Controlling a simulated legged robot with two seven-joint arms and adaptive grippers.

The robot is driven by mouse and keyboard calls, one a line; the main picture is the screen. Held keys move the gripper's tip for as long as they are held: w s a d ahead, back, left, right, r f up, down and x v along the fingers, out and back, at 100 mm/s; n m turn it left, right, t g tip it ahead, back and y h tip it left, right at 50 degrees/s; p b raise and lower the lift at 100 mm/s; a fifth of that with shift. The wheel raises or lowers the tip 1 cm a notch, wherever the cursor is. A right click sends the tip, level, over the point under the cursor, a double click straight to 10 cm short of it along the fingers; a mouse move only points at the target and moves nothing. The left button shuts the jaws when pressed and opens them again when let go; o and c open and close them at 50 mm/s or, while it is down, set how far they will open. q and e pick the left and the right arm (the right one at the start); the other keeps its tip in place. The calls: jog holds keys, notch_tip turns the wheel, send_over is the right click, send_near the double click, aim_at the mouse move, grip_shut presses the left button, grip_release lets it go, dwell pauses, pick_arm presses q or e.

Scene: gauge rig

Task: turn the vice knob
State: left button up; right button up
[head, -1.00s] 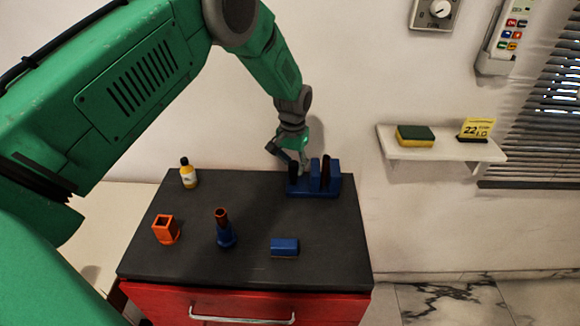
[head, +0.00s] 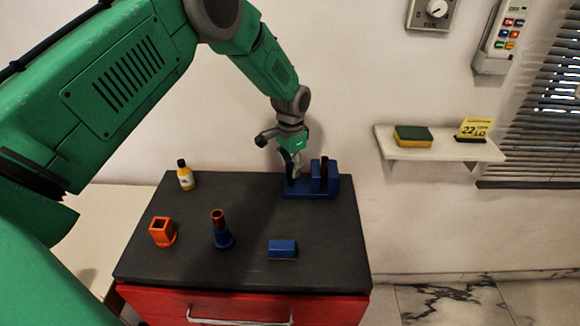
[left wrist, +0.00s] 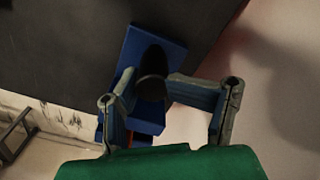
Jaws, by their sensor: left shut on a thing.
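The blue vice (head: 318,188) sits at the back right of the dark cabinet top, near the wall. My left gripper (head: 291,166) is at the left end of the vice. In the left wrist view, the dark rounded vice knob (left wrist: 152,72) lies between the fingers of my left gripper (left wrist: 158,88), in front of the blue vice body (left wrist: 130,48). The gripper is shut on the knob. In the head view the fingers mostly hide the knob. My right gripper is not in view.
A wall shelf (head: 440,152) to the right holds a sponge (head: 412,136).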

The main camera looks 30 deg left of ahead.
aim_at(290, 164)
pick_arm(q)
jog(key=shift+s+d+f, duration=0.3)
jog(key=shift+s, duration=0.1)
jog(key=o, duration=0.6)
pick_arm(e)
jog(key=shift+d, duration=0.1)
pick_arm(q)
jog(key=shift+r, duration=0.1)
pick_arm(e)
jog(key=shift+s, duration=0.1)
pick_arm(q)
jog(key=shift+r, duration=0.2)
jog(key=r, duration=1)
jog(key=shift+w+a+r, duration=0.1)
jog(key=shift+w+r, duration=0.2)
jog(key=shift+r, duration=0.1)
jog(key=shift+a+r, duration=0.25)
jog(key=shift+r, duration=0.25)
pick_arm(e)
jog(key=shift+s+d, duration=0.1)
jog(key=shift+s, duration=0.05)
